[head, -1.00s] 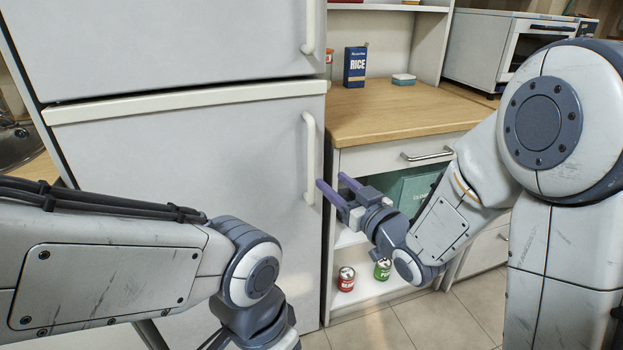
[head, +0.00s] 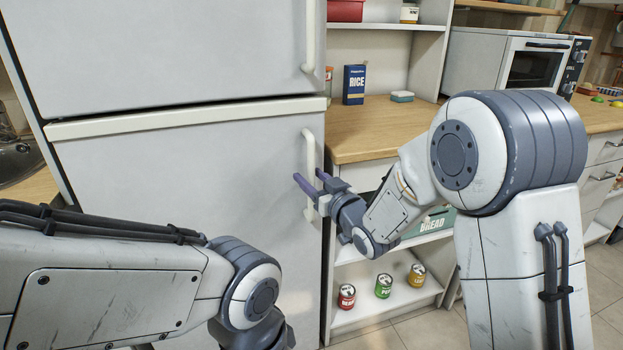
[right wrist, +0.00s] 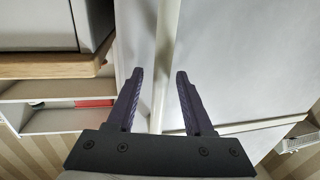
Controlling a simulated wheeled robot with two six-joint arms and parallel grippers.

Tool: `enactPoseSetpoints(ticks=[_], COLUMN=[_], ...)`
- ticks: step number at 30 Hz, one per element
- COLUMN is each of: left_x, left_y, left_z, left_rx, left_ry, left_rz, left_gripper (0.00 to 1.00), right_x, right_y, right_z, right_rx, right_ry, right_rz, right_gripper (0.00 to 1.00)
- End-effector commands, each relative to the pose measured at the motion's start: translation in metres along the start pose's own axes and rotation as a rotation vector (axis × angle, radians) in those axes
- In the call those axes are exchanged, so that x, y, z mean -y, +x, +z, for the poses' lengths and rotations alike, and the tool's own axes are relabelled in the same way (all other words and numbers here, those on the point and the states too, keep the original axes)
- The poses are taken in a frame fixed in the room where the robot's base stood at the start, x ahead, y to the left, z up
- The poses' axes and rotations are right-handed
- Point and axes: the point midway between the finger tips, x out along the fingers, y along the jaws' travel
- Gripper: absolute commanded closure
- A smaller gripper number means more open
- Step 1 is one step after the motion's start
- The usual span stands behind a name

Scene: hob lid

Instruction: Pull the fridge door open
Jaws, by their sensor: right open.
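The white fridge has an upper door (head: 170,50) and a lower door (head: 190,180), both closed in the head view. A pale vertical handle (head: 310,148) runs along the right edge of the lower door. My right gripper (head: 309,176) is open at this handle, with its purple fingers to either side of it. In the right wrist view, the handle (right wrist: 165,60) passes between the two spread fingers of the right gripper (right wrist: 158,75), with gaps showing on both sides. My left arm crosses the lower left; its gripper is out of the frame.
A wooden counter (head: 365,132) with a rice box (head: 354,85) adjoins the fridge on the right. Several cans, such as the red one (head: 346,297), stand on the low shelf below. An oven (head: 505,65) sits further right. Tiled floor shows at lower right.

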Motion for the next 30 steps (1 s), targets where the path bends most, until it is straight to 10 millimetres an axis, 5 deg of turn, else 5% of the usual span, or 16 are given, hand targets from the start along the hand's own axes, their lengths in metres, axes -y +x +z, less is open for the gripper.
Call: enactPoseSetpoints(ticks=[2, 6, 30], left_x=[0.0000, 0.0000, 0.0000], left_y=[0.0000, 0.0000, 0.0000], left_z=[0.0000, 0.0000, 0.0000], left_rx=[0.000, 0.000, 0.000], left_ry=[0.000, 0.000, 0.000], left_rz=[0.000, 0.000, 0.000], left_gripper=[0.50, 0.50, 0.50], right_x=[0.0000, 0.0000, -0.0004], right_y=[-0.0002, -0.0004, -0.0006], right_z=[0.0001, 0.0000, 0.0000], right_rx=[0.000, 0.000, 0.000], right_ry=[0.000, 0.000, 0.000], right_rz=[0.000, 0.000, 0.001], right_gripper=[0.52, 1.00, 1.00])
